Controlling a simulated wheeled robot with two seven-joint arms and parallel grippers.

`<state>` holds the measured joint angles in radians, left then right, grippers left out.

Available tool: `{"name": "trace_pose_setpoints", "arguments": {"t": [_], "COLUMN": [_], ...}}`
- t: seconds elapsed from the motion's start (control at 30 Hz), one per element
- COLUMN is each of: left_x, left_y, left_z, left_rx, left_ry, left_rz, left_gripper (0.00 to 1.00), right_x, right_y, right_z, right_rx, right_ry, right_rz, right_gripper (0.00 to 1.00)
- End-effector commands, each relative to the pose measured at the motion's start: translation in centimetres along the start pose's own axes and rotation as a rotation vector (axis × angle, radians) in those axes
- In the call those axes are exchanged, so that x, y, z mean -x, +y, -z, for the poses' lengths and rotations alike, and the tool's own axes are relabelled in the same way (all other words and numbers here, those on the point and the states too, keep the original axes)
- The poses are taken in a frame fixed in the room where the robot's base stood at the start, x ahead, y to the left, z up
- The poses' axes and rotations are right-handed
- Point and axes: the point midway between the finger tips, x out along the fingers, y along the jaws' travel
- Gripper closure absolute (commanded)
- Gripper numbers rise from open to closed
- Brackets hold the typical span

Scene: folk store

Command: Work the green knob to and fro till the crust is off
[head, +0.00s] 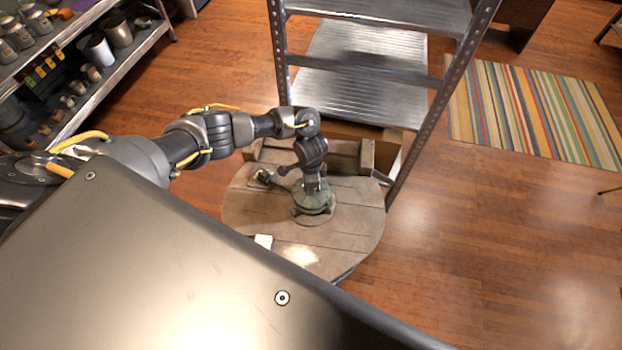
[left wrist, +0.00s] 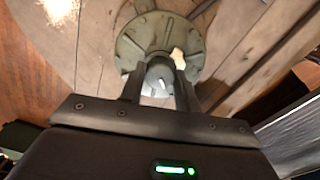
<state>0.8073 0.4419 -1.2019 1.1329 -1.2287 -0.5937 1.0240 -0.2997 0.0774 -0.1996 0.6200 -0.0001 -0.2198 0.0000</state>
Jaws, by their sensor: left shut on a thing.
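The green knob (head: 326,208) is a dull grey-green round piece on the round wooden table (head: 350,240). It shows larger in the left wrist view (left wrist: 135,50), with raised ribs on its face. My left gripper (head: 312,188) points down at its middle from above. In the left wrist view, my left gripper's fingers (left wrist: 160,92) are shut on the knob's grey central part. A small cream-coloured patch (left wrist: 178,58) shows beside the right finger; I cannot tell whether it is crust. My right gripper is not in view.
A small dark fitting (head: 264,177) is on the table left of the knob. A small white block (head: 263,241) is near its front. A metal shelf rack (head: 362,75) stands just behind. Shelves with pots (head: 98,50) are at far left.

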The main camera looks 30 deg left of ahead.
Motion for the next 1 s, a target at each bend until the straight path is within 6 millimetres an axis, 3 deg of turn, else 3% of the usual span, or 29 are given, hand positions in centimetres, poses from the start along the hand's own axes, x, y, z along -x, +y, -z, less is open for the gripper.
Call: {"name": "trace_pose_setpoints", "arguments": {"t": [0.53,0.57,0.7,1.0], "left_x": [0.1,0.1,0.07,0.18], "left_y": [-0.16,-0.16,-0.11,-0.04], "left_z": [0.04,0.04,0.04,0.07], "left_rx": [0.022,0.022,0.022,0.02], "left_ry": [0.001,0.001,0.001,0.001], "left_rz": [0.003,0.003,0.002,0.001], "left_gripper": [0.91,0.64,0.46,0.46], "right_x": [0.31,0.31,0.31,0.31], "right_y": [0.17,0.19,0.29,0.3], "right_z": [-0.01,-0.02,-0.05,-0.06], "right_rx": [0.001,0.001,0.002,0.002], "right_ry": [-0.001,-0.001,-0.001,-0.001], "right_rz": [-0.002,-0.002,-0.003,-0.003], "right_gripper": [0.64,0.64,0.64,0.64]}}
